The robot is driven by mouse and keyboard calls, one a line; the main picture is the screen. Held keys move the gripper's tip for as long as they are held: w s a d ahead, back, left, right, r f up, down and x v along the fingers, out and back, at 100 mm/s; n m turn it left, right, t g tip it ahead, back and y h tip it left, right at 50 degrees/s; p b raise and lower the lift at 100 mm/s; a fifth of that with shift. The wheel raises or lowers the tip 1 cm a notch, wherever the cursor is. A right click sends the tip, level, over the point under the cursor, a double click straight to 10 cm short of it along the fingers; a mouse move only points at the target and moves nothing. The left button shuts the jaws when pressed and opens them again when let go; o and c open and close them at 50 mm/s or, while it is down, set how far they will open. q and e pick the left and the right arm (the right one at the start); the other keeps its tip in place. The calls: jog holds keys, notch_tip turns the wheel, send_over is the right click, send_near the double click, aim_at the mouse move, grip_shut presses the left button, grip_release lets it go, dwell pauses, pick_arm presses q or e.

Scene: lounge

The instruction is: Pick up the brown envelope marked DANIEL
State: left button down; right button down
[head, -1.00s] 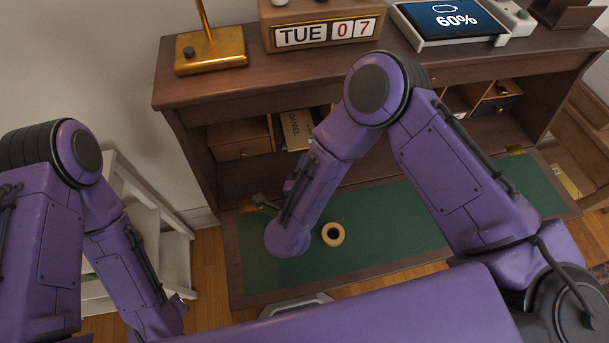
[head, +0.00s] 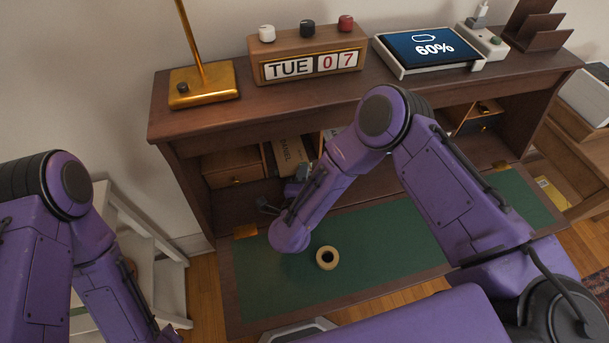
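The brown envelope marked DANIEL (head: 289,152) stands upright in an open compartment of the desk (head: 195,125), left of the middle, with its lettering facing out. Its lower part is hidden behind my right arm. My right gripper (head: 282,197) is just below and in front of that compartment, above the back of the green writing surface. It appears apart from the envelope.
A roll of tape (head: 327,258) lies on the green writing surface (head: 390,240). A white stepped shelf (head: 150,250) is at the left. Small drawers flank the compartments.

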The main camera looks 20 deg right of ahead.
jog(key=shift+s+f, duration=0.1)
jog(key=shift+s, duration=0.05)
jog(key=shift+s, duration=0.65)
jog(key=shift+s+a, duration=0.1)
jog(key=c, duration=1.3)
grip_release()
pick_arm(q)
jog(key=shift+s, duration=0.25)
pick_arm(e)
jog(key=shift+o, duration=1.1)
pick_arm(q)
jog(key=shift+d, duration=0.1)
pick_arm(e)
jog(key=b+v, duration=0.2)
jog(key=v, duration=0.7)
jog(key=shift+s+a, duration=0.1)
jog(key=shift+s, duration=0.1)
pick_arm(q)
notch_tip(320, 180, down, 2)
pick_arm(e)
jog(key=shift+s+a, duration=0.1)
jog(key=shift+s, duration=0.25)
